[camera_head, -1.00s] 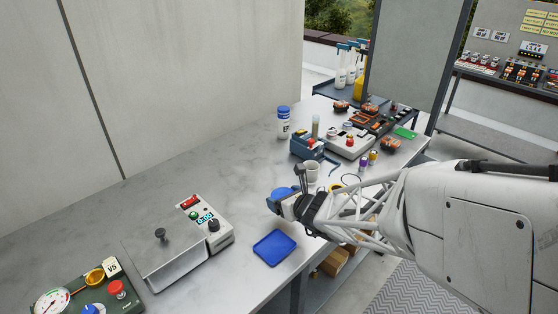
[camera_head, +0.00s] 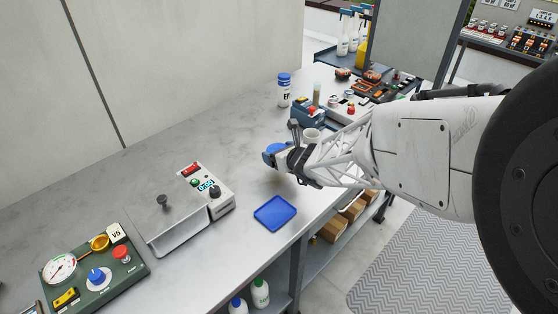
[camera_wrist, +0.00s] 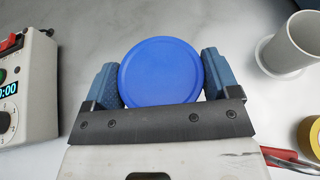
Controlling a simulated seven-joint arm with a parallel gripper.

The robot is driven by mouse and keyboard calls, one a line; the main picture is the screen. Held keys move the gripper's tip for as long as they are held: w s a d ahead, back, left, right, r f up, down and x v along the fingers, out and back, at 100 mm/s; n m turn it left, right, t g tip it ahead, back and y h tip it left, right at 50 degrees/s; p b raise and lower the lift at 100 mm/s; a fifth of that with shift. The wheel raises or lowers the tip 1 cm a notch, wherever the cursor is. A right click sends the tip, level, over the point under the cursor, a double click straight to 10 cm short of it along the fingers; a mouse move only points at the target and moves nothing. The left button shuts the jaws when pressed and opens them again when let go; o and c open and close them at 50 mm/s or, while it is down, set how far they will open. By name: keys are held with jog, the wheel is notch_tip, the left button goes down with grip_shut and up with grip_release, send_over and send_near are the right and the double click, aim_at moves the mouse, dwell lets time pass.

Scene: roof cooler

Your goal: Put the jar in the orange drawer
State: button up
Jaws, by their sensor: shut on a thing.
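My gripper (camera_head: 276,157) is over the counter, beyond the blue tray. In the wrist view, my gripper (camera_wrist: 160,78) has its blue-grey fingers shut on both sides of a round blue lid, which I take to be the jar (camera_wrist: 161,70). The lid faces the camera and hides the body of the jar below it. In the head view only a bit of blue of the jar (camera_head: 276,148) shows at the fingers. I cannot make out an orange drawer in any view.
The blue tray (camera_head: 275,213) lies near the counter's front edge. A grey-lidded box with a display (camera_head: 205,188) stands left. A white cup (camera_head: 312,136) is right of my gripper; a blue-capped white container (camera_head: 284,92) stands behind. Boxes (camera_head: 352,211) and bottles (camera_head: 260,293) are on the shelf below.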

jog(key=shift+f, duration=1.65)
jog(key=shift+f, duration=0.15)
jog(key=o, duration=0.9)
jog(key=shift+r, duration=0.2)
jog(key=v, duration=1.2)
jog(key=shift+s+f, duration=0.1)
jog(key=shift+f, duration=0.05)
